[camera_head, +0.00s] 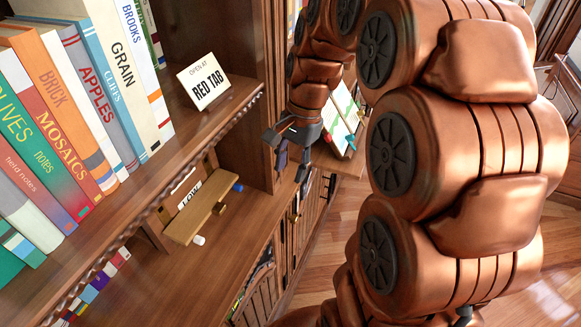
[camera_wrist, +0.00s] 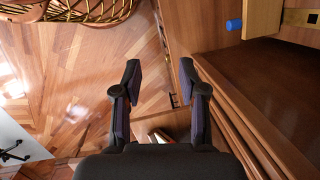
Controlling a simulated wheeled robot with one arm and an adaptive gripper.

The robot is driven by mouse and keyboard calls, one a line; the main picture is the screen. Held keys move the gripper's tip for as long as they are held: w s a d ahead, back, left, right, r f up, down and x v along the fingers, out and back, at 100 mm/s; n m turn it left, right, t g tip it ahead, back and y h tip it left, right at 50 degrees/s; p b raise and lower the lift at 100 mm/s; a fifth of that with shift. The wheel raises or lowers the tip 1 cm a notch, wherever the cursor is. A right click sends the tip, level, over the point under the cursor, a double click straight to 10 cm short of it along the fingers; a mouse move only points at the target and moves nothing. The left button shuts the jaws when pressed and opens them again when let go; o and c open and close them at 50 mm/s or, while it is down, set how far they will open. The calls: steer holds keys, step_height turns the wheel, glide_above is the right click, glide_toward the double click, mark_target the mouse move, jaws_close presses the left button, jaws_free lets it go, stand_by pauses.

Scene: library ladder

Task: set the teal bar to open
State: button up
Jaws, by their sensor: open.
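No teal bar can be made out for certain. A small teal piece (camera_head: 351,141) shows at the edge of an open book (camera_head: 343,108), partly hidden behind my arm. A blue peg (camera_head: 237,187) sticks out at the end of a wooden flap (camera_head: 206,211) in the shelf bay; the peg also shows at the upper right of the wrist view (camera_wrist: 234,24). My gripper (camera_head: 293,160) is open and empty, in front of the bookcase edge, right of the flap and left of the book. In the wrist view, its fingers (camera_wrist: 159,70) are apart over the floor.
A sign reading "OPEN AT RED TAB" (camera_head: 204,82) stands on the upper shelf beside a row of books (camera_head: 75,95). A card reading "LOW" (camera_head: 190,194) sits behind the flap. Wooden floor (camera_head: 325,250) is clear beside the cabinet. A wicker piece (camera_wrist: 90,10) shows at the wrist view's top.

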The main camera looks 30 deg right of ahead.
steer(key=shift+s+a, duration=0.3)
steer(key=m+t+b, duration=0.4)
steer(key=m+b, duration=0.6)
steer(key=m, duration=0.4)
glide_toward(351, 135)
steer(key=f, duration=0.1)
steer(key=shift+h, duration=0.3)
steer(key=shift+a+p+x, duration=0.15)
steer(key=shift+p+x, duration=0.05)
steer(key=shift+x, duration=1.9)
steer(key=shift+a+p+x, duration=0.2)
steer(key=shift+x, duration=1.85)
steer(key=shift+w+r, duration=0.15)
steer(key=shift+w, duration=0.05)
